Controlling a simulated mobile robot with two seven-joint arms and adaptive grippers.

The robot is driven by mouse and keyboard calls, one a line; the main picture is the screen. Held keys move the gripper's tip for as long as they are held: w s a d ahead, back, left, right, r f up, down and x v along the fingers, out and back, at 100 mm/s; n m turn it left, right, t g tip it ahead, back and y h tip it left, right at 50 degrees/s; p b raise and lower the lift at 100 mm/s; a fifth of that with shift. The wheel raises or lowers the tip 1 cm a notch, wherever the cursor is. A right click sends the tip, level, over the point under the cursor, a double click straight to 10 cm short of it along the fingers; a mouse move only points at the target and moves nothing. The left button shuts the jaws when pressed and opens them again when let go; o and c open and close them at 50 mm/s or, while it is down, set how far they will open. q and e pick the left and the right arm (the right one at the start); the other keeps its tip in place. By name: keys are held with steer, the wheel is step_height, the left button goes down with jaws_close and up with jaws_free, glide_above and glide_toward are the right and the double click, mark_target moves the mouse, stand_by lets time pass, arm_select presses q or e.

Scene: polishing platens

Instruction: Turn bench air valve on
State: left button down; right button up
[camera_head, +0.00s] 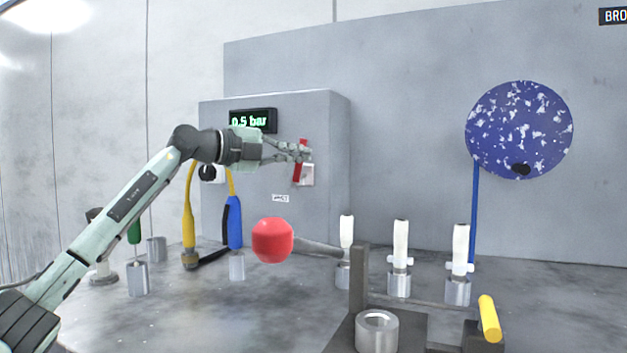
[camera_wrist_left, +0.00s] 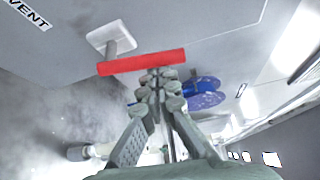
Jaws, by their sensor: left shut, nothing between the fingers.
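The bench air valve has a red lever handle (camera_head: 297,175) on a white base (camera_head: 308,176), on the front of the grey cabinet. The handle stands nearly upright in the head view. In the left wrist view the red handle (camera_wrist_left: 125,66) lies across the picture just beyond my fingertips, with the white base (camera_wrist_left: 108,38) behind it. My left gripper (camera_head: 304,152) is shut and empty, with its tips at the handle's upper half. The tips (camera_wrist_left: 160,76) overlap the handle's edge in the wrist view; whether they touch, I cannot tell. My right gripper is out of view.
A display (camera_head: 252,121) on the cabinet (camera_head: 325,130) reads 0.5 bar. A black knob (camera_head: 207,173) sits left of the valve. Below are yellow (camera_head: 188,225) and blue (camera_head: 234,222) handled tools, a red ball-like knob (camera_head: 272,241) and several white-handled tools in metal holders.

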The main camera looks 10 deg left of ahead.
arm_select(q)
steer(key=shift+w+a+r+n+t+h, duration=0.1)
steer(key=shift+a+n+t+h, duration=0.2)
steer(key=shift+a+n+h, duration=0.3)
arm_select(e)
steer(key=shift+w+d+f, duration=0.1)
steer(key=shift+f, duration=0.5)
arm_select(q)
steer(key=shift+d, duration=0.1)
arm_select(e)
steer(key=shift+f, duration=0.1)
arm_select(q)
steer(key=shift+d+p, duration=0.15)
steer(key=shift+p, duration=0.25)
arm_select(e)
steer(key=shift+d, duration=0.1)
